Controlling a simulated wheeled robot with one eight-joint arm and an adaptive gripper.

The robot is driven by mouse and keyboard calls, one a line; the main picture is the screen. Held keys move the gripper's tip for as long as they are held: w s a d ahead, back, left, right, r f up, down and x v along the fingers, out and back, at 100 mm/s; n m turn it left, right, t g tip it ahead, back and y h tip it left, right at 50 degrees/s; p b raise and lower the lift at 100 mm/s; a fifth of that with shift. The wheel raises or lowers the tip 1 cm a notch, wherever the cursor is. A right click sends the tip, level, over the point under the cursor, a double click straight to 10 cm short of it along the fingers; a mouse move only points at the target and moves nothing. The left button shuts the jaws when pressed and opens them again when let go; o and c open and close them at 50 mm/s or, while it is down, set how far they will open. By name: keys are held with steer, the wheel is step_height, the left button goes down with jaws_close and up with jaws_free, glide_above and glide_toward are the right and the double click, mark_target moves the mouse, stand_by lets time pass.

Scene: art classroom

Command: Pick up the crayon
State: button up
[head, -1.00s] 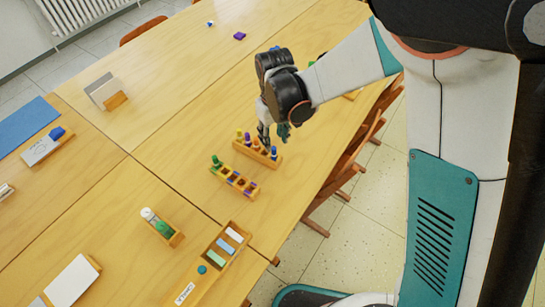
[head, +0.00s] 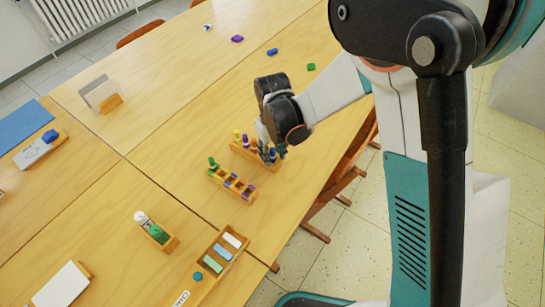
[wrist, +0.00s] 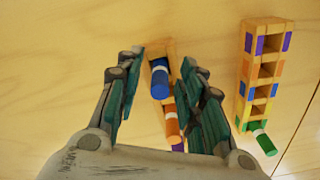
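My gripper (wrist: 162,60) is open, with its fingers on either side of a blue crayon (wrist: 160,82) in the wrist view. The blue crayon stands in a wooden rack (wrist: 169,50), with an orange crayon (wrist: 172,122) and a purple one beside it. In the head view, my gripper (head: 270,153) is low at the right end of the same rack (head: 240,149). A purple crayon (head: 246,140) shows left of it. I cannot tell whether the fingers touch the blue crayon.
A second wooden rack (head: 232,184) with a green crayon (head: 213,163) stands close by; it also shows right of my gripper in the wrist view (wrist: 248,85). A tray of chalk-like blocks (head: 206,285) and a bottle holder (head: 172,241) are nearer.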

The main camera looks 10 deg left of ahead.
jaws_close()
steer(key=shift+r, duration=0.15)
